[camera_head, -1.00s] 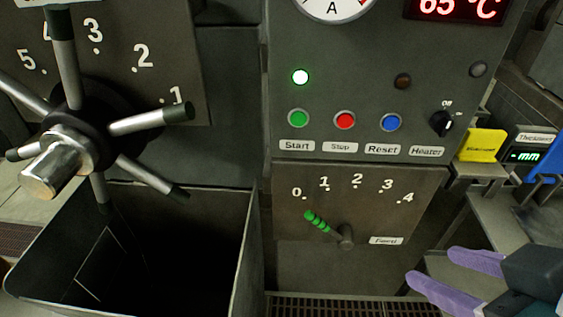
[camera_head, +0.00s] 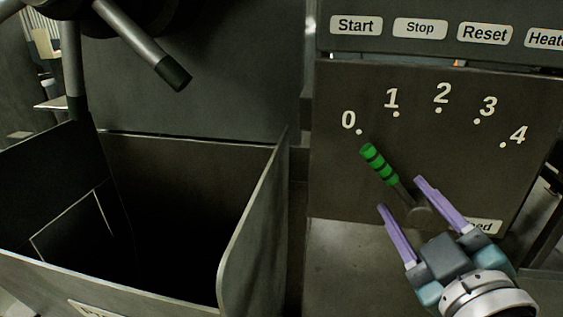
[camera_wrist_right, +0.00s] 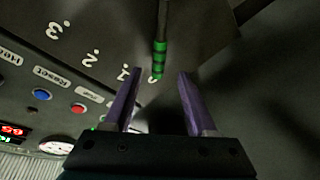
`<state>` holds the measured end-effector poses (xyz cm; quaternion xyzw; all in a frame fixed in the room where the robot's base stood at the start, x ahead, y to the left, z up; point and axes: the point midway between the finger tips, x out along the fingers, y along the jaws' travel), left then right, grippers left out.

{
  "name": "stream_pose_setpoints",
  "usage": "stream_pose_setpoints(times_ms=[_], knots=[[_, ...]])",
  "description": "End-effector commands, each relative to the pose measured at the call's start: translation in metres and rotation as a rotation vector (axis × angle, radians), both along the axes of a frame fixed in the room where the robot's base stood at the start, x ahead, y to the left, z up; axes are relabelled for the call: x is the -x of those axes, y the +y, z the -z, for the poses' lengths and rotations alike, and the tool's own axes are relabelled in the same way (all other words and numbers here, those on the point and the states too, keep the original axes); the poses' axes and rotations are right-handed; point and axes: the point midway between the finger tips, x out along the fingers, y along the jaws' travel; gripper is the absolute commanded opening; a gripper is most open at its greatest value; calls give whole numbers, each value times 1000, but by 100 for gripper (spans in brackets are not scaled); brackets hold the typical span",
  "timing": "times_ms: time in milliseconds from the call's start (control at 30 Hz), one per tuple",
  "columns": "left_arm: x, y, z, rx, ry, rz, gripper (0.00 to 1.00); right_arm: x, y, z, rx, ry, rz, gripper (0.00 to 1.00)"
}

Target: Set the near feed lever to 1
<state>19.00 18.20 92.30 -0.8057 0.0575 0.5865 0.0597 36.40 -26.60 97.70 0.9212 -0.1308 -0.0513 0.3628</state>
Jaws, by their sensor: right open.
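The feed lever (camera_head: 379,165) has a green ribbed handle on a metal rod and sits on a dark dial plate marked 0 to 4. Its handle tip points at the 0 mark (camera_head: 349,120); the 1 mark (camera_head: 392,98) is just right of it. My right gripper (camera_head: 404,197) has purple fingers that are open, in front of the plate beside the lever's lower part. In the right wrist view the green handle (camera_wrist_right: 159,58) lies ahead of the gap between the open fingers (camera_wrist_right: 158,95). No contact with the lever is clear. My left gripper is not in view.
A deep open metal bin (camera_head: 268,200) stands left of the dial plate. Dark-tipped handwheel spokes (camera_head: 150,55) hang above it. The button panel with Start, Stop and Reset labels (camera_head: 420,28) is above the dial. The Feed label is partly hidden by my gripper.

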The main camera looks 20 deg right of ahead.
Motion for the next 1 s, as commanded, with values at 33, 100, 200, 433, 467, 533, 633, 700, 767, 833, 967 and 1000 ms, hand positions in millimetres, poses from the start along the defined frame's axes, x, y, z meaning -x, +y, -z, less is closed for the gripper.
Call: stream_pose_setpoints(times_ms=[33,100,200,433,467,533,633,700,767,833,967,1000], knots=[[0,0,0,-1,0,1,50,-5,-2,-1,2,-3,1,57],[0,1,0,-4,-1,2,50,-15,-4,-2,3,-4,0,57],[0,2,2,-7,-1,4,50,-33,-10,-2,1,-4,0,57],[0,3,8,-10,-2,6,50,-73,-21,-2,2,-3,-2,57],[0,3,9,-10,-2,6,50,-77,-22,-1,2,-2,-2,57],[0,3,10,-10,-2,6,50,-84,-24,-1,0,-1,-1,57],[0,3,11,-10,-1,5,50,-90,-26,-2,1,0,-2,57],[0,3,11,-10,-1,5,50,-91,-26,-1,1,1,-2,57],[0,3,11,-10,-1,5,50,-92,-26,-2,1,2,-1,57],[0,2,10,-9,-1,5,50,-92,-26,-2,1,2,-1,57],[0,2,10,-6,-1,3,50,-91,-26,-2,0,1,-2,54],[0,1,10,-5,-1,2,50,-91,-26,-2,0,1,-2,49]])
